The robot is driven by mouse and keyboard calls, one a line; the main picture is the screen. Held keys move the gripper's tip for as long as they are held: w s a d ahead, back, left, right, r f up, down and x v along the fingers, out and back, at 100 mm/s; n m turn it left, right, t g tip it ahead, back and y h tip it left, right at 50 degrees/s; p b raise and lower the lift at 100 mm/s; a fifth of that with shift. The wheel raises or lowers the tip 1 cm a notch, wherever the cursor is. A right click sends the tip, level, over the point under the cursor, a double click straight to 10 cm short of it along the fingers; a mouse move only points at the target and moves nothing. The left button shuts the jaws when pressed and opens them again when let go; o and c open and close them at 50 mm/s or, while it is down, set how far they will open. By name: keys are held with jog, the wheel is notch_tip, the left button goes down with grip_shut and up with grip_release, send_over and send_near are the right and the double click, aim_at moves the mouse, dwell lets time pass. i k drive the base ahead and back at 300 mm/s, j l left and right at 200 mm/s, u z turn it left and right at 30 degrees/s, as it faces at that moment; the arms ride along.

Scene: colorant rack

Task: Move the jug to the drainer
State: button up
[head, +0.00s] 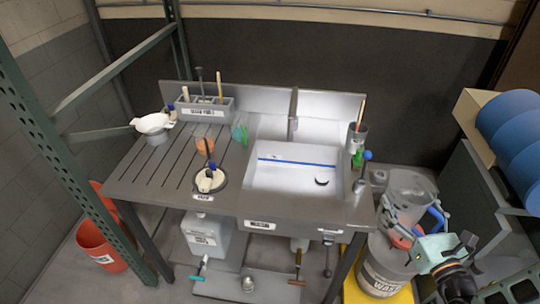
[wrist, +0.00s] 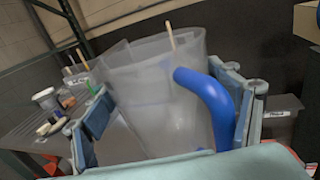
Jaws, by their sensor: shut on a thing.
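The jug (head: 408,188) is translucent with a blue handle and is at the right of the head view, above a grey waste bin. My gripper (head: 415,214) is shut on the jug, with fingers on either side of it. In the wrist view the jug (wrist: 160,95) fills the middle, tilted in the picture, with its blue handle near the right finger. The contact with the fingers is partly hidden. The drainer (head: 150,178) is the slatted grey surface left of the sink, well to the left of my gripper.
The sink basin (head: 285,185) lies between the drainer and the jug. A cup with a stick (head: 356,137) stands at the sink's right edge, above the waste bin (head: 385,268).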

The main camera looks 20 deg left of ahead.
aim_at(186, 171)
jog(key=j+u, duration=0.35)
jog(key=i+j+u, duration=0.1)
jog(key=j+u, duration=0.3)
jog(key=i+j+u, duration=0.15)
jog(key=j+u, duration=0.2)
jog(key=i+u, duration=0.3)
jog(key=u, duration=0.25)
jog(key=i+l, duration=0.05)
